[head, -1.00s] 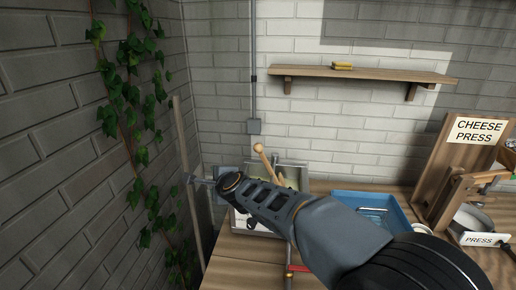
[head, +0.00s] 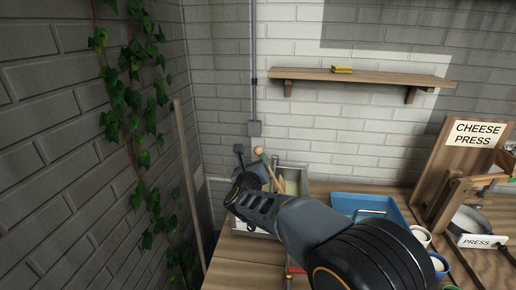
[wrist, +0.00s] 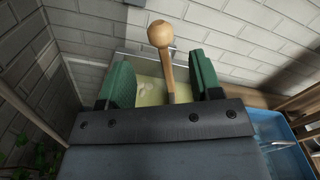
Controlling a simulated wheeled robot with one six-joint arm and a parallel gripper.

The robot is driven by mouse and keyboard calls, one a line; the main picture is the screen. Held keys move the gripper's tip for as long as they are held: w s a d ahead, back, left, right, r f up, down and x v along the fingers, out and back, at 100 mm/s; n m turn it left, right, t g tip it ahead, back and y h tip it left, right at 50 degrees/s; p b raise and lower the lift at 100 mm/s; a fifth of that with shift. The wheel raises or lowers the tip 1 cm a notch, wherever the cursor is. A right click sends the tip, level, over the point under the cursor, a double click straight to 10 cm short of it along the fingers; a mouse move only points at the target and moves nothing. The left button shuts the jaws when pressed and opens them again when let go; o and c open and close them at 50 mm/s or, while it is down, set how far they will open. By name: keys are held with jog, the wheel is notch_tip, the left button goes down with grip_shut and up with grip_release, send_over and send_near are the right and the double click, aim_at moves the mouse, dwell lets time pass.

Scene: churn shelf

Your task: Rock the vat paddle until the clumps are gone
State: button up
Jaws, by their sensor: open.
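The vat (head: 304,172) is a metal basin on the counter. In the wrist view, pale yellow liquid (wrist: 150,92) fills it, with a few paler lumps visible at the left. The wooden vat paddle (head: 272,176) leans up out of it, with a round knob on top; it also shows in the wrist view (wrist: 162,42). My gripper (head: 252,155) is open at the paddle. In the wrist view its green-padded fingers (wrist: 162,82) stand either side of the paddle handle, with gaps on both sides. My arm hides much of the vat in the head view.
A blue tray (head: 345,200) stands right of the vat, with cups (head: 421,236) in front of it. The cheese press (head: 445,170) is farther right. A wall shelf (head: 365,77) is above. Ivy (head: 135,95) and a pole (head: 188,180) are at the left.

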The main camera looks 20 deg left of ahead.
aim_at(257, 153)
jog(key=w, duration=0.2)
jog(key=w+p, duration=0.1)
jog(key=w, duration=0.2)
jog(key=w+a+p, duration=0.1)
jog(key=w, duration=0.2)
jog(key=shift+c, duration=0.4)
grip_shut()
